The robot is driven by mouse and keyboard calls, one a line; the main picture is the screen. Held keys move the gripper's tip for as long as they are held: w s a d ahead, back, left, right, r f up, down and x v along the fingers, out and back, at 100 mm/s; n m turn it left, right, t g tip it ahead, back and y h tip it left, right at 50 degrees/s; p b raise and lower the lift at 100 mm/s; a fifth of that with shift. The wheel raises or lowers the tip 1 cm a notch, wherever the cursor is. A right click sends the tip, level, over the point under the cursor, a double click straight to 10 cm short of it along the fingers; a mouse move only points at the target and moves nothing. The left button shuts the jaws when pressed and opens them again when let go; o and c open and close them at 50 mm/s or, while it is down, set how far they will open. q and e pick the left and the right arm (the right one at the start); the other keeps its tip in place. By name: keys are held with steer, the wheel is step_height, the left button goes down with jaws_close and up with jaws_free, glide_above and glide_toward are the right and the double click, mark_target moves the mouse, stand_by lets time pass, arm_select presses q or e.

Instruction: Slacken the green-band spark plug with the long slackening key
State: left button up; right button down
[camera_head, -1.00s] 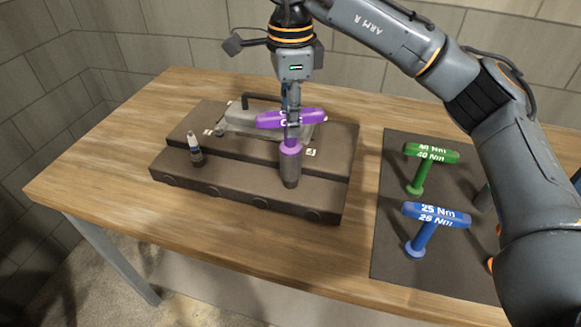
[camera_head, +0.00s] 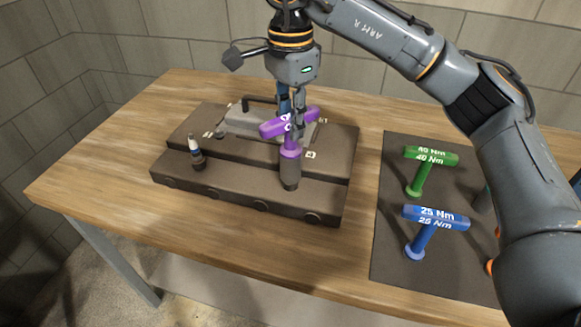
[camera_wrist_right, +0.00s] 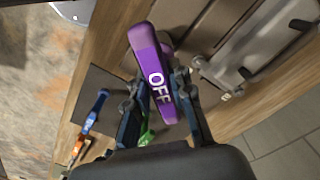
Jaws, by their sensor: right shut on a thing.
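My right gripper (camera_head: 292,118) is shut on the purple T-handled key (camera_head: 272,129), whose handle reads OFF. The key also shows between the fingers in the right wrist view (camera_wrist_right: 145,45). The key stands about upright over the front step of the dark engine block (camera_head: 240,187). Its dark socket (camera_head: 290,174) reaches down to that step. No green-banded plug shows; whatever is under the socket is hidden. A white plug with a blue band (camera_head: 195,149) stands at the block's left. My left gripper is not in view.
Right of the block, a dark mat (camera_head: 390,235) holds a green 40 Nm key (camera_head: 430,157), a blue 25 Nm key (camera_head: 436,216) and partly hidden orange items. A grey cover with a black handle (camera_head: 245,122) lies on the block's rear. The wooden table (camera_head: 120,150) is clear at left.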

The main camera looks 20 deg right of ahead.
steer(key=n, duration=1.1)
steer(key=shift+n, duration=0.3)
steer(key=m, duration=0.4)
steer(key=shift+m, duration=0.4)
steer(key=m, duration=0.4)
steer(key=shift+r, duration=0.1)
steer(key=m, duration=0.3)
steer(key=shift+m, duration=0.4)
steer(key=m, duration=0.4)
steer(key=shift+m, duration=0.4)
